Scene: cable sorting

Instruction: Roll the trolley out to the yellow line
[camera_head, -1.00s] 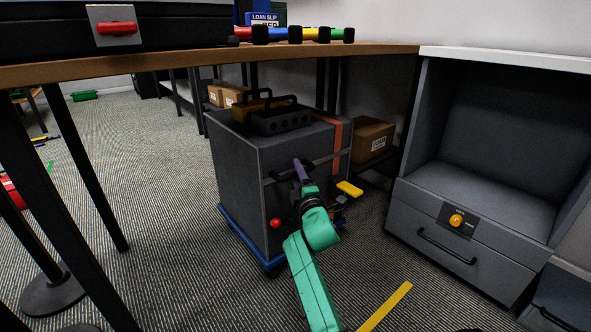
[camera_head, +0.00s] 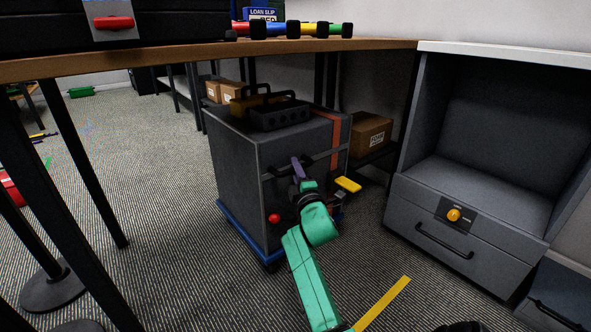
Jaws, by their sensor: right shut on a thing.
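The trolley (camera_head: 235,165) is a dark grey box on a blue base (camera_head: 238,229), standing under the wooden table. It has an orange strap, a red knob (camera_head: 274,218) and a black handle bar (camera_head: 328,155) on its front. My right gripper (camera_head: 298,168), on a green arm, is shut on the handle bar; the arm hides part of the trolley's front. The yellow line (camera_head: 383,303) lies on the floor at the lower right, in front of the trolley and apart from it. My left gripper is not in view.
Black table legs (camera_head: 86,165) stand left of the trolley. A grey cabinet (camera_head: 465,219) with a drawer stands at the right. Cardboard boxes (camera_head: 370,134) sit behind the trolley. A yellow tab (camera_head: 348,185) sticks out by the trolley's front. The carpet ahead is clear.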

